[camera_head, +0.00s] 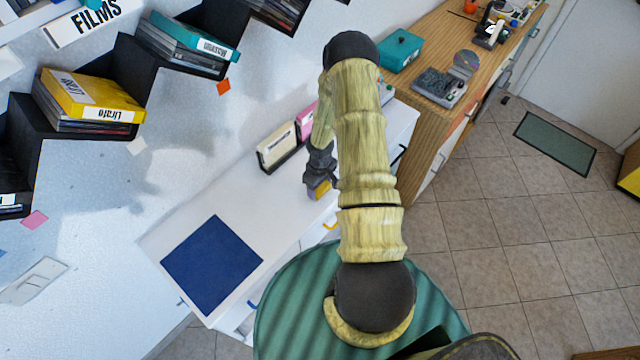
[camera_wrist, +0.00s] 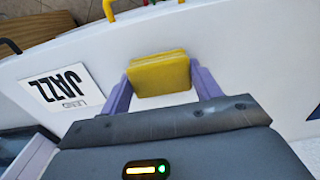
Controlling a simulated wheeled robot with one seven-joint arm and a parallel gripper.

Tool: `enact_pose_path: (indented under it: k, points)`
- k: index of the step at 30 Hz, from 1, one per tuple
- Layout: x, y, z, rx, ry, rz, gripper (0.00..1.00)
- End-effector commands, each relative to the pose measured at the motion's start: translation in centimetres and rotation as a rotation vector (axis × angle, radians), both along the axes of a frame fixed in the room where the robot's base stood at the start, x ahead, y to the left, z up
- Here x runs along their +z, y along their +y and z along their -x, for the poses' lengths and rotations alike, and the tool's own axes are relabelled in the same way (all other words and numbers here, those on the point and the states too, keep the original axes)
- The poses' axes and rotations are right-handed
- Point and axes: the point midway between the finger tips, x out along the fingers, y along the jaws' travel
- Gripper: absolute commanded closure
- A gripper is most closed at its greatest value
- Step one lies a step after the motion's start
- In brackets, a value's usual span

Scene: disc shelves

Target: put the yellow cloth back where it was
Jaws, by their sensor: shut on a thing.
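The folded yellow cloth (camera_wrist: 158,76) sits between the two purple fingers of my gripper (camera_wrist: 160,88) in the wrist view. My gripper is shut on it. In the head view my gripper (camera_head: 319,180) hangs over the white cabinet top (camera_head: 290,215), near its right-hand side, with a small part of the yellow cloth (camera_head: 320,190) showing below it. I cannot tell whether the cloth touches the cabinet top.
A dark blue mat (camera_head: 212,263) lies on the cabinet's left end. A cream box (camera_head: 279,147) and a pink one (camera_head: 307,121) stand behind my gripper. A JAZZ card (camera_wrist: 62,89) shows in the wrist view. Cabinet top between mat and gripper is clear.

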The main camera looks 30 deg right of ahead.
Motion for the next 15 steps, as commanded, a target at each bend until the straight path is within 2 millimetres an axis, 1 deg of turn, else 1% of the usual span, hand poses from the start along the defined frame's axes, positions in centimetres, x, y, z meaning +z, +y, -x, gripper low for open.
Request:
enact_pose_path:
  k: [5,6,9,15]
  points:
    - [-0.04,-0.02,0.02,-0.001,0.000,0.000,0.55]
    - [-0.03,-0.02,0.02,-0.001,0.000,0.000,0.31]
    - [-0.01,-0.02,0.02,-0.001,0.000,0.000,0.15]
    - [0.08,-0.02,0.02,-0.001,0.000,0.000,0.15]
